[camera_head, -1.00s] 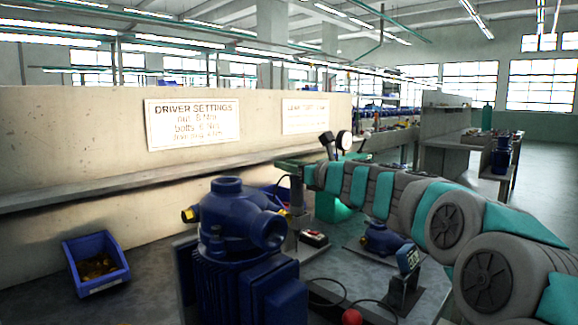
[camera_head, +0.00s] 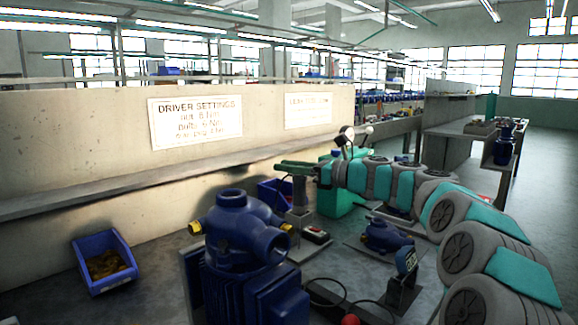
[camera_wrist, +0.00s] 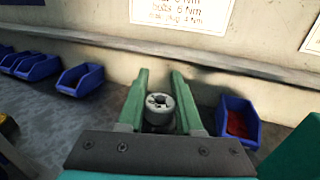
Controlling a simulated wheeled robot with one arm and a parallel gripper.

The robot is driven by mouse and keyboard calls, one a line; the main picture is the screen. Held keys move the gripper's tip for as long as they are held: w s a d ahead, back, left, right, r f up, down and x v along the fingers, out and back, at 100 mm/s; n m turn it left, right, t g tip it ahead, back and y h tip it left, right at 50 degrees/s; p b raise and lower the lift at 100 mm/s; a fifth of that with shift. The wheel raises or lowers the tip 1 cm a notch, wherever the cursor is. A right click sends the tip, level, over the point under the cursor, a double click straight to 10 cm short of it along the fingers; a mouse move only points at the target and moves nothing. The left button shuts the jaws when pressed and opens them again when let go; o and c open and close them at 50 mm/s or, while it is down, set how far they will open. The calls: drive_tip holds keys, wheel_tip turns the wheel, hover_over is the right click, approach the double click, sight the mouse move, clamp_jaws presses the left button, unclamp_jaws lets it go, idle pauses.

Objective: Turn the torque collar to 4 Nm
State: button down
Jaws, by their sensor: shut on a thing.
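The torque collar (camera_wrist: 159,103), a grey ring with a notched top face, sits between the two green fingers of my gripper (camera_wrist: 158,98) in the wrist view. The fingers are shut on its sides. In the head view my gripper (camera_head: 297,167) is above a dark upright post (camera_head: 299,196) on a base plate, and the collar is too small to make out there. Any scale marks on it cannot be read. A sign (camera_head: 195,122) headed "DRIVER SETTINGS" hangs on the wall; its last line appears to give 4 Nm for the drain plug.
A large blue pump (camera_head: 240,235) stands in the foreground. A smaller blue pump (camera_head: 385,237) and a small display (camera_head: 407,260) are to the right. A blue bin (camera_head: 104,262) stands left. Another blue bin (camera_wrist: 238,118) is right of my gripper in the wrist view.

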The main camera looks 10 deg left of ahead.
drive_tip(key=c, duration=0.6)
unclamp_jaws()
drive_tip(key=shift+o, duration=0.2)
drive_tip(key=shift+s, duration=0.1)
drive_tip(key=v, duration=0.7)
drive_tip(key=shift+d, duration=0.35)
drive_tip(key=shift+s, duration=0.1)
